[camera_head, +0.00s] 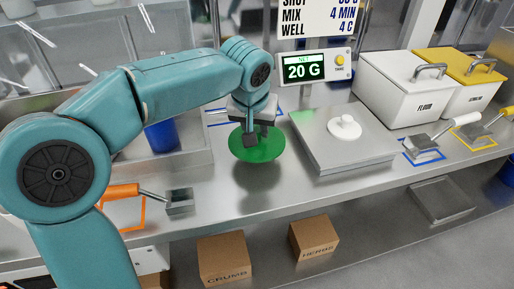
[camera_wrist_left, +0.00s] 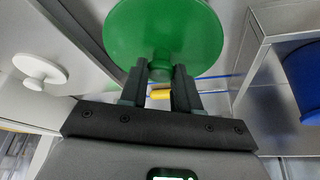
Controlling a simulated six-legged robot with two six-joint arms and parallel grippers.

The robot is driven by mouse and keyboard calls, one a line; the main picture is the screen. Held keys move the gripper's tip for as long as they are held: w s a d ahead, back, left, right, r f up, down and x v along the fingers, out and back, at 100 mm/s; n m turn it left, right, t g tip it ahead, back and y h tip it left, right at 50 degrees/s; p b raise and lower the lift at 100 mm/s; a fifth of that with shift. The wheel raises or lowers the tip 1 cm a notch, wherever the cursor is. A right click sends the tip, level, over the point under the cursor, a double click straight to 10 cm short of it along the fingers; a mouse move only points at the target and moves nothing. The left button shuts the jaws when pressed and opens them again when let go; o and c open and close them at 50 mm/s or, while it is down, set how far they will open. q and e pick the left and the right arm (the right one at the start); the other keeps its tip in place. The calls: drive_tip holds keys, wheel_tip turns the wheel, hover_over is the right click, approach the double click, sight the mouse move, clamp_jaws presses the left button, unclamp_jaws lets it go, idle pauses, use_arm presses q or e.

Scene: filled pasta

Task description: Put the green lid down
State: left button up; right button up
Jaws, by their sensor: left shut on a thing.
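The green lid (camera_head: 257,146) is a round disc. My left gripper (camera_head: 250,137) is shut on it from above and holds it over the steel counter (camera_head: 270,205). A dark shadow or reflection shows on the counter below it. In the left wrist view the lid (camera_wrist_left: 163,30) fills the top middle, and its small knob is between the two fingers of my left gripper (camera_wrist_left: 161,75). My right gripper is not in view.
A display reading 20 G (camera_head: 304,67) is behind. An orange-handled scoop (camera_head: 180,201) lies front left. White bins (camera_head: 408,92) stand right. Boxes (camera_head: 224,258) are below the counter.

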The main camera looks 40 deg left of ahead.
use_arm(q)
wheel_tip(320, 180, down, 5)
drive_tip(key=shift+r+b, duration=0.15)
drive_tip(key=shift+b, duration=0.25)
drive_tip(key=shift+f, duration=0.35)
drive_tip(key=shift+r, duration=0.1)
drive_tip(key=shift+s, duration=0.1)
drive_tip(key=shift+f, duration=0.2)
drive_tip(key=o, duration=1)
drive_tip(key=shift+o, duration=0.2)
drive_tip(key=shift+r, duration=0.1)
